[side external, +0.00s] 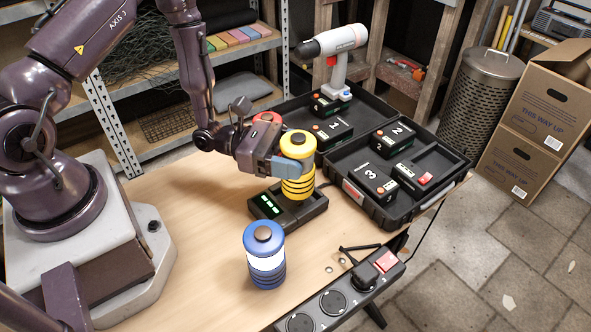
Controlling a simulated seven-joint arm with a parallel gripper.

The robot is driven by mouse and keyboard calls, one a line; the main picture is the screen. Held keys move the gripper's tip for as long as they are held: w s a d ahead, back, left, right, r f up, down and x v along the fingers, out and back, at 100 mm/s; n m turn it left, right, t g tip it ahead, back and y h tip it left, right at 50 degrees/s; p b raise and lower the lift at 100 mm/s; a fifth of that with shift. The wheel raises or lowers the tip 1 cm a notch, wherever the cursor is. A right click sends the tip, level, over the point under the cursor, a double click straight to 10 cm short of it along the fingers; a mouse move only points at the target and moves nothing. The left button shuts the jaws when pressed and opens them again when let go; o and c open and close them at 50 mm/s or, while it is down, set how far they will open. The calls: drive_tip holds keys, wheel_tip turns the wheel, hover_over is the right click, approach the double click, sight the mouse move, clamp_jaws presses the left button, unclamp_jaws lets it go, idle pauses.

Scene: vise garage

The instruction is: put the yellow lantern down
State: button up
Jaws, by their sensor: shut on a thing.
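The yellow lantern (299,189) is upright near the middle of the side external view. My gripper (284,168) comes from the left and is shut around its upper body; the far finger is mostly hidden. The lantern stands over the right part of a black charger (268,207) with lit green indicators. I cannot tell whether its base touches the charger.
A blue lantern (265,263) stands in front on the table (190,240). Something red (267,118) shows behind my gripper. An open black case (385,215) with numbered batteries lies right, and a drill (336,55) stands behind. A power strip (335,300) runs along the front edge.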

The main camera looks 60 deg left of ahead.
drive_tip(key=shift+f, duration=1.6)
drive_tip(key=shift+f, duration=0.2)
drive_tip(key=o, duration=1.1)
